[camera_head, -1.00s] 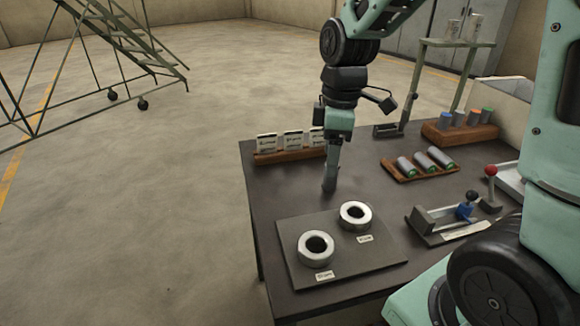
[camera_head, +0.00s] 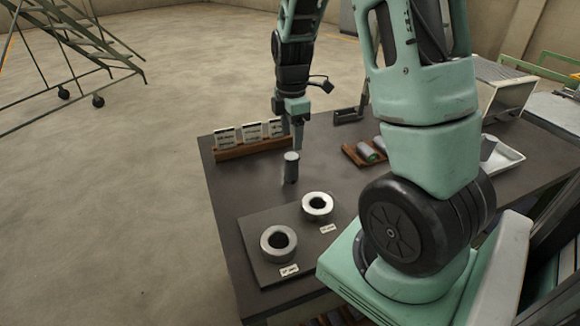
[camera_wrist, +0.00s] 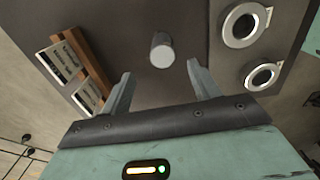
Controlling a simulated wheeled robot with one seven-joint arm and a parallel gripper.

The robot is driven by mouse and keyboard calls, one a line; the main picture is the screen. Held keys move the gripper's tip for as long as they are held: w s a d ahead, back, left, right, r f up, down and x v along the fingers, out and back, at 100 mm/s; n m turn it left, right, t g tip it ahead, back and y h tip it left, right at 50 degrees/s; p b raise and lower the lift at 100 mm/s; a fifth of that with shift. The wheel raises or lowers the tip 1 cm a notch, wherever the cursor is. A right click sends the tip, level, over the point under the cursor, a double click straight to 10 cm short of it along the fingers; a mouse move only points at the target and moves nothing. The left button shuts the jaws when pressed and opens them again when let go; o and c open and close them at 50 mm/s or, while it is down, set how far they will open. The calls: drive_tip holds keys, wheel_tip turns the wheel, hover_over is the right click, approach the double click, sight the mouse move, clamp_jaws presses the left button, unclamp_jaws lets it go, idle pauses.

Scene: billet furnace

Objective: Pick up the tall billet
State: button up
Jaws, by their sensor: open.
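The tall billet (camera_head: 291,168) is a dark grey cylinder with a paler top. It stands upright on the dark table, just behind the plate with two rings. My gripper (camera_head: 298,147) points down just behind the billet in the head view, close to its top. In the wrist view the billet (camera_wrist: 161,52) shows end-on, just beyond the open fingertips of my gripper (camera_wrist: 164,76), with nothing between the fingers. I cannot tell if a finger touches it.
The plate (camera_head: 260,225) holds two pale ring-shaped parts. A wooden rack (camera_head: 238,151) with white cards stands behind the billet to the left. A tray (camera_head: 356,157) of short cylinders lies to the right, partly hidden by my arm. The table is clear around the billet.

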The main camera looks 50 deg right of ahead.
sight(291, 166)
wheel_tip(291, 166, down, 5)
drive_tip(key=shift+f, duration=0.1)
drive_tip(key=shift+s+a+f+p, duration=0.1)
drive_tip(key=shift+f+p, duration=0.45)
drive_tip(key=shift+f, duration=2.2)
clamp_jaws()
